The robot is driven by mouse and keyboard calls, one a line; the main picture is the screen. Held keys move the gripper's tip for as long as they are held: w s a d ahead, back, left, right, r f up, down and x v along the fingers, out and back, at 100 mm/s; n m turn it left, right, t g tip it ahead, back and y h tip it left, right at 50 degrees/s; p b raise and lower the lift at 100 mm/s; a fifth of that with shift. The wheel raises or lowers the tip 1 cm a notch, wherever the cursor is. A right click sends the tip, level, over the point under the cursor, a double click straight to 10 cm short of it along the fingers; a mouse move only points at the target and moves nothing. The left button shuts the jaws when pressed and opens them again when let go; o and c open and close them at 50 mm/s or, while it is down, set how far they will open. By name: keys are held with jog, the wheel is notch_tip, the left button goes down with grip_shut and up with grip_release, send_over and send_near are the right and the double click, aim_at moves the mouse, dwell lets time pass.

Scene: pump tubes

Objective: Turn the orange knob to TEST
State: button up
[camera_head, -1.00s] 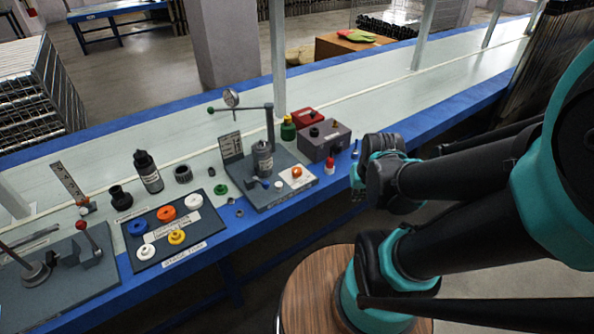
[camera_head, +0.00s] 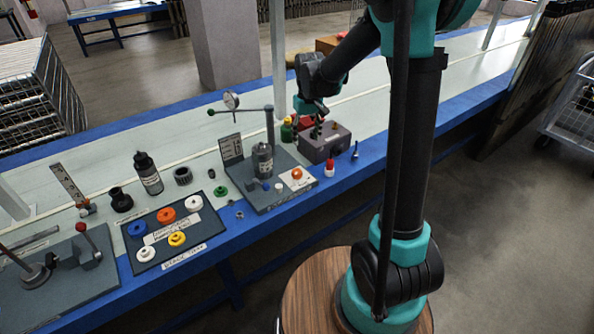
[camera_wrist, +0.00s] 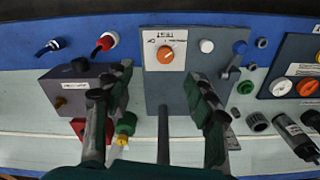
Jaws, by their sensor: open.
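The orange knob (camera_head: 297,174) sits on a white label plate at the front right of the grey test stand. In the wrist view the orange knob (camera_wrist: 165,54) has a pale pointer mark, and the plate (camera_wrist: 163,36) reads TEST, appearing upside down. My gripper (camera_head: 315,126) is above the bench, over the grey box beside the stand. In the wrist view my gripper (camera_wrist: 158,90) has its fingers wide apart with nothing between them. The knob lies beyond the fingertips, between their lines, and is untouched.
The grey box (camera_head: 325,143) stands close beside the test stand (camera_head: 272,203). A red-capped item (camera_head: 329,167) is near the knob. A tray of coloured rings (camera_head: 190,238) lies to the left.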

aim_at(297, 171)
jog(key=w+a+f, duration=0.1)
jog(key=w+a, duration=0.2)
jog(key=shift+n+g, duration=0.3)
notch_tip(297, 171, down, 17)
jog(key=shift+f, duration=0.1)
dwell(0.3)
jog(key=c, duration=1.2)
